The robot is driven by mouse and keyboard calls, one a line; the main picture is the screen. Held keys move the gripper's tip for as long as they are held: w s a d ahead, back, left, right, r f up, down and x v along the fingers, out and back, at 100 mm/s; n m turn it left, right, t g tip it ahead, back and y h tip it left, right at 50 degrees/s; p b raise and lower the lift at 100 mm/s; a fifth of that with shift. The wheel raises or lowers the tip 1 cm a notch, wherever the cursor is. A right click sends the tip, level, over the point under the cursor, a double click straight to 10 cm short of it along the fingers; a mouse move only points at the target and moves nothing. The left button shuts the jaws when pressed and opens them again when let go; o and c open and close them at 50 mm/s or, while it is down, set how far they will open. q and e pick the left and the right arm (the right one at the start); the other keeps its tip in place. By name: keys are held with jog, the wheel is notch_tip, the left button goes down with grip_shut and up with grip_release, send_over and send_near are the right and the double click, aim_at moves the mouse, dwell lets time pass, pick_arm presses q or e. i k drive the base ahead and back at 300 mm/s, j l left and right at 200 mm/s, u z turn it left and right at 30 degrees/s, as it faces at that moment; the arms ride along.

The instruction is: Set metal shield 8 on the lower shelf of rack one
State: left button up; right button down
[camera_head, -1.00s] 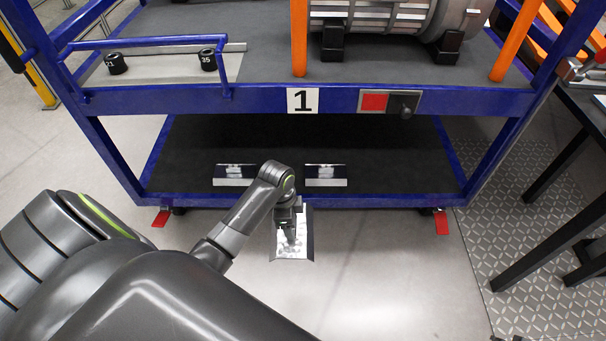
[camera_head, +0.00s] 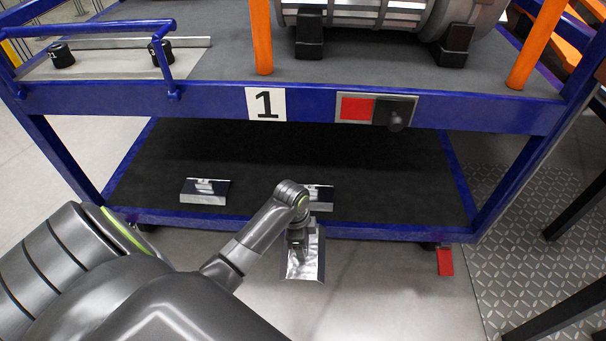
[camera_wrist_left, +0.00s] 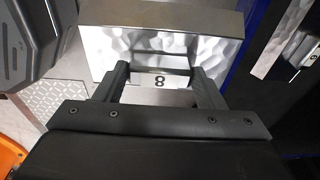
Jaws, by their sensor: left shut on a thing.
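Metal shield 8 (camera_head: 310,262) is a shiny, dimpled metal piece with dark edges. It hangs in my left gripper (camera_head: 299,252), just in front of the lower shelf's front edge. In the left wrist view the shield (camera_wrist_left: 225,50) shows the number 8 between the two fingers of the left gripper (camera_wrist_left: 160,82), which are shut on it. Rack one is blue, with a "1" sign (camera_head: 266,104) on its upper beam. Its lower shelf (camera_head: 390,190) is dark and flat. My right gripper is not in view.
Two similar metal pieces lie on the lower shelf: one at the left (camera_head: 205,191), one partly hidden behind my left arm (camera_head: 322,197). Free dark shelf lies to the right and behind them. The upper deck (camera_head: 200,90) overhangs the lower shelf.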

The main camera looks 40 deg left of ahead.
aim_at(388, 202)
jog(key=i+l, duration=0.15)
jog(key=i, duration=0.3)
jog(key=i+l, duration=0.2)
jog(key=i, duration=0.25)
jog(key=i+l, duration=0.15)
jog(key=i, duration=0.3)
